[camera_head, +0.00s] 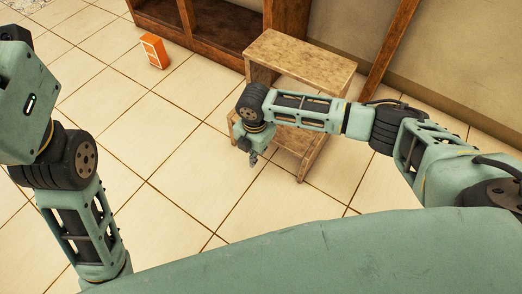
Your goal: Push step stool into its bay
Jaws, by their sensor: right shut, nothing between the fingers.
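The wooden step stool (300,62) stands upright on the tiled floor at the upper middle, close to the brown open shelving (225,25). My right arm reaches in from the right and crosses in front of the stool, hiding part of its lower step and front. My right gripper (252,160) points down, shut and empty, at the near left side of the stool; I cannot tell whether it touches it. My left arm is at the left edge, and its gripper is not in view.
A small orange box (154,51) stands on the floor left of the stool, in front of the shelving. A wooden post (390,50) rises behind the stool by the beige wall. The tiled floor (150,150) between my arms is clear.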

